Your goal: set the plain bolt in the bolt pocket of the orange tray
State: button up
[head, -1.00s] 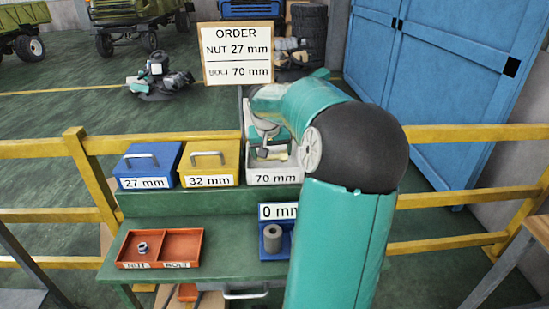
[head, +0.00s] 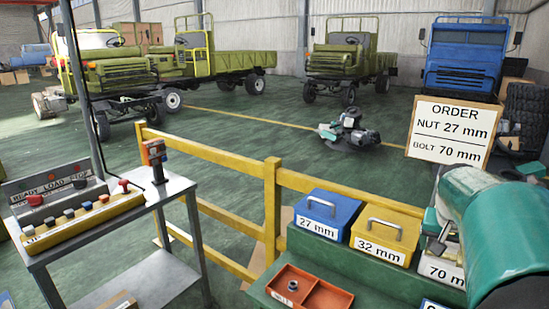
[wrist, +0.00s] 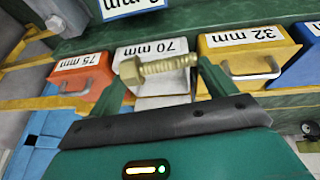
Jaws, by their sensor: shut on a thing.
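My gripper (wrist: 163,84) is shut on the plain bolt (wrist: 170,66), a brass-coloured bolt with a hex head at the left and a threaded shank, held crosswise between the fingertips. In the head view my gripper (head: 440,232) is by the 70 mm bin, partly covered by my arm. The orange tray (head: 345,302) sits on the green bench, left of my gripper and cut off by the lower edge. Its left pocket holds a nut (head: 292,285). Its right pocket, the bolt pocket (head: 322,295), looks empty where it shows.
Blue 27 mm (head: 328,210), yellow 32 mm (head: 387,233) and grey-white 70 mm (head: 443,270) bins line the bench shelf. An orange 75 mm bin (wrist: 82,80) shows in the wrist view. A yellow rail (head: 220,158) and control stand (head: 110,235) are left.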

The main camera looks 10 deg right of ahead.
jog(key=w+a+f+n, duration=0.2)
jog(key=w+a+f, duration=0.3)
jog(key=a, duration=0.6)
jog(key=w+a+f+n+t+y, duration=0.1)
jog(key=w+a+f, duration=0.4)
jog(key=a, duration=0.7)
jog(key=w+a+f+n, duration=0.2)
jog(key=w+a+f, duration=0.4)
jog(key=a, duration=0.6)
jog(key=shift+w+n+t, duration=0.4)
jog(key=shift+w, duration=0.45)
